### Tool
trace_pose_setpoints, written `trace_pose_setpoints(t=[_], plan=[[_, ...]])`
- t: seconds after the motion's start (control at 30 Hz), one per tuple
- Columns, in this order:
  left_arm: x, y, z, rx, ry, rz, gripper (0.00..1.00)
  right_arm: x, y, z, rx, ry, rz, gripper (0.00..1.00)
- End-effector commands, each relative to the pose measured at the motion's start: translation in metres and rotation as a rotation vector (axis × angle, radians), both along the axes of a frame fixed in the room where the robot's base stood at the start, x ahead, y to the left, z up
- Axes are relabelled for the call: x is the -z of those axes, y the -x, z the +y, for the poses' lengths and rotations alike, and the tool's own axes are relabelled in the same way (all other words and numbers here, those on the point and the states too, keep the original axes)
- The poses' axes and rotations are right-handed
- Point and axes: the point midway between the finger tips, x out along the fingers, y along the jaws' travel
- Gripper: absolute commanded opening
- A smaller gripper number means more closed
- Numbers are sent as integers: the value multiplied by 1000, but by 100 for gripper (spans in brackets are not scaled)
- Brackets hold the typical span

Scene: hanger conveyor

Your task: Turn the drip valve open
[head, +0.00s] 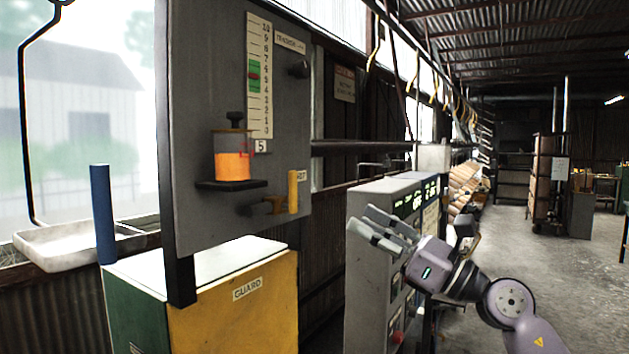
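A grey upright panel (200,110) stands at the left. On its lower right is a brass valve body (272,206) with a yellow lever handle (293,191) pointing straight up and down. A label beside the handle is partly hidden. To the left, a jar with orange liquid (233,166) sits on a small dark shelf, with a dark knob (235,118) on top. My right gripper (361,220) is open and empty, to the right of the yellow handle and clearly apart from it, in front of a grey control cabinet. My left gripper is not in view.
A yellow and green guard box (240,300) stands below the panel. The grey control cabinet (365,260) stands close to my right gripper. A blue post (102,214) and pale tray (65,248) are at far left. The concrete floor (560,270) at right is clear.

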Motion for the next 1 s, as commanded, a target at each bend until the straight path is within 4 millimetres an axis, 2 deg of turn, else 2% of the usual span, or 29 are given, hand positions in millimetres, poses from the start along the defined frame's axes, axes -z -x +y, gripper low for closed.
trace_pose_setpoints(t=[0.27, 0.7, 1.0], plan=[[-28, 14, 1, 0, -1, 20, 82, -26, -27, 38, -5, -8, 5, 35], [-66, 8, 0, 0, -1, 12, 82, -58, -77, 106, -4, -9, 9, 35], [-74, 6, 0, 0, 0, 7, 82, -64, -92, 125, -2, -7, 7, 35]])
